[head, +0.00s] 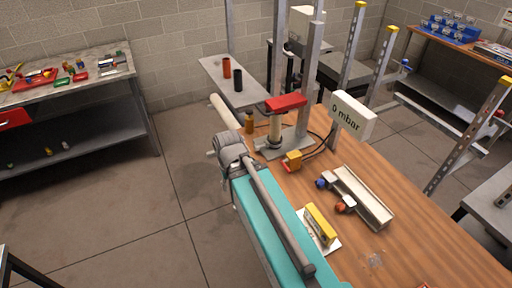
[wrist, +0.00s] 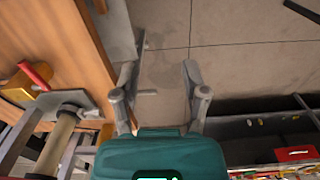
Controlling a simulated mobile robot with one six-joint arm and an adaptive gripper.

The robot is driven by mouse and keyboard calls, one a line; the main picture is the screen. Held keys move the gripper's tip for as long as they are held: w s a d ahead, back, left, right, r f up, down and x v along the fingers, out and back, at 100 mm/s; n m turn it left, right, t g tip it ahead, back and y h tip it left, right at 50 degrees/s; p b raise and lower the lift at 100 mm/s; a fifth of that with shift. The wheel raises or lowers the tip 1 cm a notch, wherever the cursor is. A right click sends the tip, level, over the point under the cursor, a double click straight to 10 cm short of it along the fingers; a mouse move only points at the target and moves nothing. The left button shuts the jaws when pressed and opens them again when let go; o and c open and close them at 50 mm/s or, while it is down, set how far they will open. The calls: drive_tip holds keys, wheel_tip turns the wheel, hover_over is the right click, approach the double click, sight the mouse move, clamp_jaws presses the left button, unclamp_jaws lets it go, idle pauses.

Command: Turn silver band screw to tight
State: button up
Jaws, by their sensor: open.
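My gripper (wrist: 158,72) is open and empty in the wrist view, with its grey fingers apart over bare floor beside the table edge. The tan cylinder also shows at the lower left of the wrist view (wrist: 58,145), apart from my fingers. In the head view my arm blocks part of the table's left side, and my fingertips cannot be made out.
A side shelf (head: 222,83) holds orange and black cylinders. A tool bench (head: 80,80) stands left, with open floor between.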

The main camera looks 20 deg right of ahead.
drive_tip(key=shift+o, duration=0.3)
drive_tip(key=shift+a, duration=0.2)
drive_tip(key=shift+o, duration=1.2)
drive_tip(key=shift+w+f, duration=0.1)
drive_tip(key=shift+f, duration=0.05)
drive_tip(key=w+d+f+n+t+h+b, duration=0.1)
drive_tip(key=w+d+f+n+h+b, duration=0.1)
drive_tip(key=w+n+h+b, duration=0.2)
drive_tip(key=w+d+f+n+h+b, duration=0.3)
drive_tip(key=w+n+h+b, duration=0.2)
drive_tip(key=w+n+b, duration=0.2)
drive_tip(key=w+d+f+n+t+h+b, duration=0.1)
drive_tip(key=w+d+f+n+h+b, duration=0.1)
drive_tip(key=w+n+b, duration=0.4)
drive_tip(key=w+f+h+b, duration=0.1)
drive_tip(key=w+h+b, duration=0.1)
drive_tip(key=w, duration=0.4)
drive_tip(key=shift+w+d+t+b, duration=0.15)
drive_tip(key=shift+t+b, duration=0.15)
drive_tip(key=shift+b, duration=0.25)
drive_tip(key=shift+d+f, duration=0.1)
